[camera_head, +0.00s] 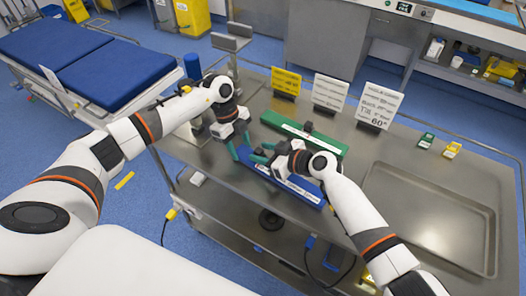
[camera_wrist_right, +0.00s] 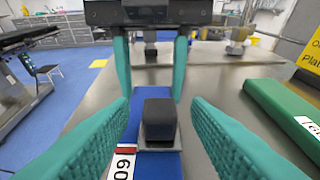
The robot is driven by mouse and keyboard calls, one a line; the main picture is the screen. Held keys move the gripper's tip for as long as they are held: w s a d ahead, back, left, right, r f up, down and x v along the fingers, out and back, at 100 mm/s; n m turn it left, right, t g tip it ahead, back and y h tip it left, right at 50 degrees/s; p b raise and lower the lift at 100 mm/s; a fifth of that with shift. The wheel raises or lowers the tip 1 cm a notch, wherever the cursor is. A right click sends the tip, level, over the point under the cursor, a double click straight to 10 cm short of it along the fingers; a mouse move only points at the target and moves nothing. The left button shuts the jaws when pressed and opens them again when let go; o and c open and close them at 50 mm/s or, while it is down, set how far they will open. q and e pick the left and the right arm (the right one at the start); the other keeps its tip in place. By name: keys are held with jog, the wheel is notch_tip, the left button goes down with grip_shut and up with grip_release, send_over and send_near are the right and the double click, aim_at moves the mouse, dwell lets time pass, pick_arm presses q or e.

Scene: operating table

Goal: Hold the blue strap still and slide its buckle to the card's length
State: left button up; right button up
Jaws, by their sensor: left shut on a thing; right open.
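The blue strap (camera_head: 300,187) lies along the front of the steel table. Its dark block-shaped buckle (camera_wrist_right: 160,122) shows in the right wrist view, beside a white label reading 60 (camera_wrist_right: 122,165). My left gripper (camera_head: 239,153) is shut on the strap near its left end; its teal fingers also show ahead in the right wrist view (camera_wrist_right: 151,72). My right gripper (camera_head: 266,163) is open, its teal fingers on either side of the buckle (camera_wrist_right: 160,150), with gaps visible. In the head view this gripper hides the buckle. A white card (camera_head: 378,105) with 60 on it stands at the back.
A green strap (camera_head: 328,143) with a black buckle (camera_head: 308,127) lies just behind the blue one. A yellow card (camera_head: 286,81) and another white card (camera_head: 330,93) stand behind it. An empty steel tray (camera_head: 398,241) fills the right side.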

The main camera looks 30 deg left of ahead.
aim_at(293, 177)
jog(key=shift+a, duration=0.2)
grip_shut()
jog(key=d, duration=0.3)
jog(key=s+d, duration=0.1)
jog(key=d, duration=0.6)
jog(key=shift+s, duration=0.35)
grip_release()
